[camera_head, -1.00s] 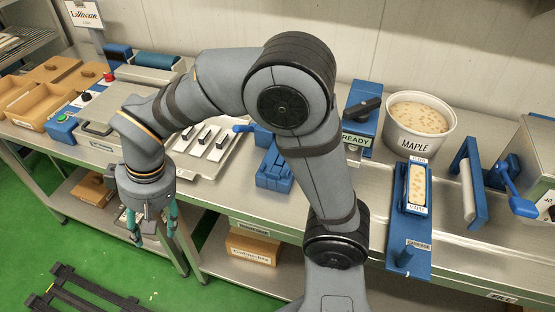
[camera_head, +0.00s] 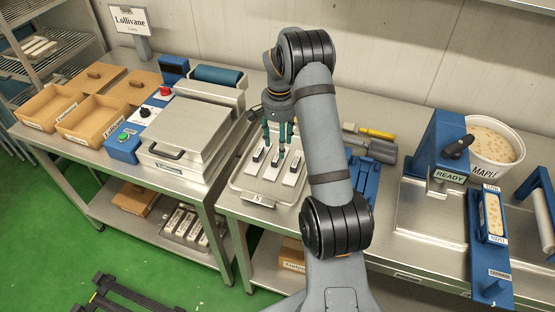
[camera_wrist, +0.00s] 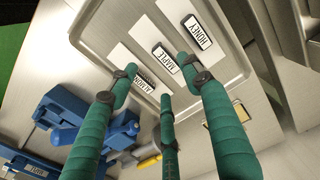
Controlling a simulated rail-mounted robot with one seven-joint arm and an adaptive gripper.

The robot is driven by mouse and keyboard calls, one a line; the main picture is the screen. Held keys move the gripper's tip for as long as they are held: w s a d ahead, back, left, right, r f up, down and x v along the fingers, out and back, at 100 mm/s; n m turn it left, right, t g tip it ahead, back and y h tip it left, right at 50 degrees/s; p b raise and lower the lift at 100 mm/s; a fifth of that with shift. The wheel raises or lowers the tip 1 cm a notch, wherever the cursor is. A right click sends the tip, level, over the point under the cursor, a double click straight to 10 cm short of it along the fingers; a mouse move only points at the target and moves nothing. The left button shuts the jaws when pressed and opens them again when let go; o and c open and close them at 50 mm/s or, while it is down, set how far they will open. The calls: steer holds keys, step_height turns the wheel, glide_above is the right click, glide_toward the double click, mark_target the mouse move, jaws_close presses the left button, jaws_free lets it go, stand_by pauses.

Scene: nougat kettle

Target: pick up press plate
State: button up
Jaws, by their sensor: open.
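Three pale flat plates, which look like press plates, lie side by side in a metal tray (camera_head: 240,183). Each has a dark block with a white label. In the wrist view they are the almond plate (camera_wrist: 143,84), the maple plate (camera_wrist: 165,59) and the honey plate (camera_wrist: 196,33). My gripper (camera_head: 279,146) hangs fingers-down above the tray, open and empty. In the wrist view my gripper (camera_wrist: 160,75) has its green fingers spread around the maple and almond labels. I cannot tell whether the fingertips touch any plate. A finger partly covers the almond label.
A grey press (camera_head: 185,135) with a front handle stands left of the tray. Blue fixtures (camera_head: 365,178) and a spatula (camera_head: 372,133) lie to the right. Further right are a READY dispenser (camera_head: 440,150) and a maple tub (camera_head: 495,150). Another tray with plates (camera_head: 185,225) sits on the lower shelf.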

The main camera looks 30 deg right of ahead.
mark_target(278, 158)
steer(key=f+p, duration=0.1)
steer(key=f, duration=0.2)
steer(key=f+p, duration=0.1)
steer(key=f, duration=0.2)
steer(key=shift+w+a+f+p, duration=0.1)
steer(key=shift+w+f+p, duration=0.1)
steer(key=shift+p, duration=0.2)
steer(key=shift+c, duration=0.7)
jaws_close()
